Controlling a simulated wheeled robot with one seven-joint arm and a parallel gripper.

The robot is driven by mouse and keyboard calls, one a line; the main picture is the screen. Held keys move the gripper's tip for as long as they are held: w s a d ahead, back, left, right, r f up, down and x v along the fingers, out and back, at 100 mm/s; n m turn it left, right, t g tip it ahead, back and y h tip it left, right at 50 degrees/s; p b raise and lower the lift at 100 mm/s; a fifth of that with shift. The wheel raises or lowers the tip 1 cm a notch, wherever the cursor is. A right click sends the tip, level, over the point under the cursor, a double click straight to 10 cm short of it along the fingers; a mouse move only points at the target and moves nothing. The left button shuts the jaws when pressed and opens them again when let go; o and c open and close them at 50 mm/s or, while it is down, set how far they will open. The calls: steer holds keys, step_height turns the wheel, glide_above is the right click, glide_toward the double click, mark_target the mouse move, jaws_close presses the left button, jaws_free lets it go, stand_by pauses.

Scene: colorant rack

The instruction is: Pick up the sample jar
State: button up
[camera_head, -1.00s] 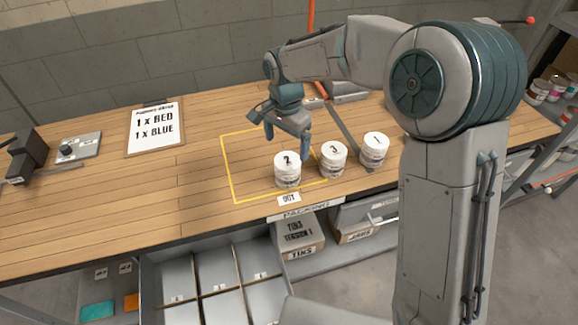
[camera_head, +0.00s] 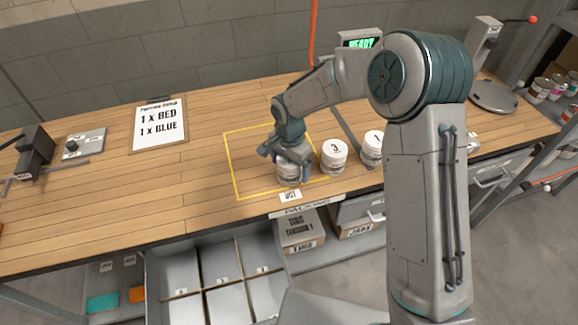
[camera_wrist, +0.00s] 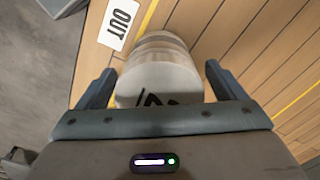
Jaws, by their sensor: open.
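Several white lidded jars stand in a row on the wooden bench; the one that was marked 2 (camera_head: 288,179) is at the left end, by the OUT label. My gripper (camera_head: 290,170) is over this jar and hides its top. In the wrist view the jar (camera_wrist: 158,75) lies between the two open fingers of my gripper (camera_wrist: 160,88), with a gap on each side. Part of its black number shows at the near edge. The jar marked 3 (camera_head: 334,155) stands just to the right, and the jar marked 1 (camera_head: 371,147) is beyond it, partly behind my arm.
A yellow outline (camera_head: 236,180) marks the bench around the jar. The OUT label (camera_head: 291,195) lies at the front edge, also in the wrist view (camera_wrist: 118,24). A clipboard (camera_head: 159,127) and a small control box (camera_head: 84,144) are to the left. The bench between is clear.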

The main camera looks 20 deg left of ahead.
steer(key=c, duration=1.2)
steer(key=shift+r, duration=0.1)
